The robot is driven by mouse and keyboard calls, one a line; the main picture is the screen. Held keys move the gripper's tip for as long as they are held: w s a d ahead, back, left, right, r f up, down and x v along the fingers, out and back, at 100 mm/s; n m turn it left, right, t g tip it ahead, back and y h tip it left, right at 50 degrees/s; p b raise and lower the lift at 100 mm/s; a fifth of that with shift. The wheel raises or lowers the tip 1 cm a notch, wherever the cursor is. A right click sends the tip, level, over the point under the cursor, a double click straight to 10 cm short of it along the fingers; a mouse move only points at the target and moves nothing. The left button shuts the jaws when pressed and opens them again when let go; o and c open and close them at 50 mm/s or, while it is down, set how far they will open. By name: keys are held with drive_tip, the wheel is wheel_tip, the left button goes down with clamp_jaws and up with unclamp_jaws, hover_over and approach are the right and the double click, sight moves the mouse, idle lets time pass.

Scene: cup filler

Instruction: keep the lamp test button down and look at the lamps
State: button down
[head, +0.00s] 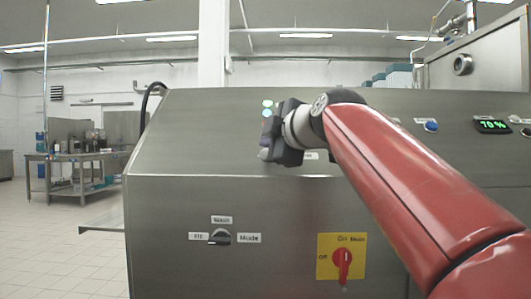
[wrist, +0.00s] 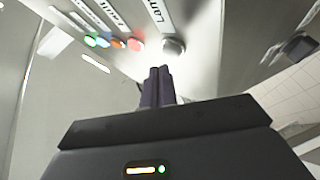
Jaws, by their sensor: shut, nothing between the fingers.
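The lamp test button (wrist: 173,46) is a dark round cap on the metal panel in the wrist view, beside a label starting "Lam". My gripper (wrist: 160,70) is shut and empty, its fingertips close to the button; I cannot tell whether they touch it or whether it is down. The lamps stand in a row left of the button: green (wrist: 90,41), pale blue (wrist: 104,42), orange (wrist: 118,43) and red (wrist: 135,44). All look bright and coloured. In the head view a green lamp (head: 267,103) shows above my gripper, which hides the button and part of the row.
A black selector (head: 220,237) and a red rotary switch (head: 342,258) on a yellow plate sit on the front face. A steel table (head: 80,157) stands far left.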

drive_tip(key=shift+w+f, duration=0.25)
drive_tip(key=shift+w+f+b, duration=0.35)
drive_tip(key=shift+f+b, duration=0.05)
drive_tip(key=shift+f, duration=0.05)
idle(0.8)
drive_tip(key=shift+s+r, duration=0.1)
idle(0.3)
drive_tip(key=shift+s+r+p, duration=0.3)
drive_tip(key=shift+s+r, duration=0.15)
drive_tip(key=shift+r, duration=0.1)
drive_tip(key=shift+s+r, duration=0.1)
drive_tip(key=s+r+p, duration=0.2)
drive_tip(key=s+r, duration=0.1)
drive_tip(key=shift+s+r, duration=0.15)
drive_tip(key=shift+r, duration=0.1)
idle(0.3)
